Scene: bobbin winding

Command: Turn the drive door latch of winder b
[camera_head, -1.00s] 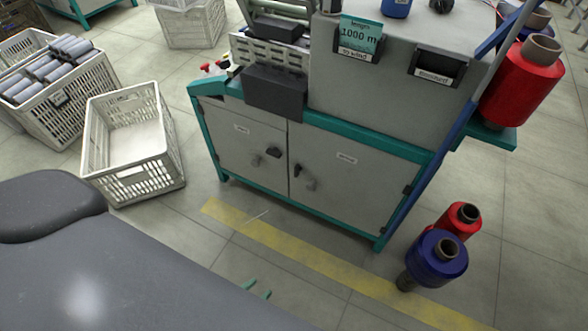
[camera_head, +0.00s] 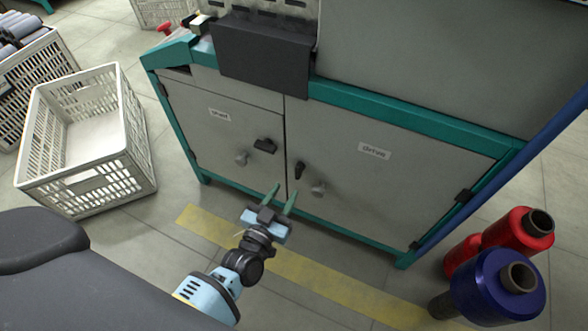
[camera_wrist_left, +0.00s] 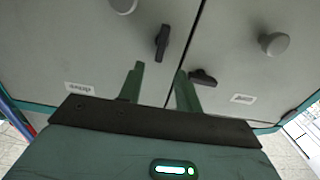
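The drive door (camera_head: 400,185) of the winder is the right-hand grey door, labelled "drive", and is shut. Its black latch (camera_head: 299,170) stands roughly upright near the seam between the doors, with a grey round knob (camera_head: 318,188) beside it. In the left wrist view this latch (camera_wrist_left: 162,43) shows beyond the fingers, nearly upright. My left gripper (camera_head: 282,195) is open, with its green fingers in front of and below the latch in the head view. In the left wrist view the gap between the fingers (camera_wrist_left: 157,72) is empty, apparently apart from the latch. My right gripper is not in view.
The left-hand door (camera_head: 220,135) has a black latch (camera_head: 265,146) lying near level and a knob (camera_head: 241,159). A dark box-like part (camera_head: 262,58) juts out above the doors. An empty white crate (camera_head: 85,185) stands left; red (camera_head: 518,235) and blue bobbins (camera_head: 495,288) stand right.

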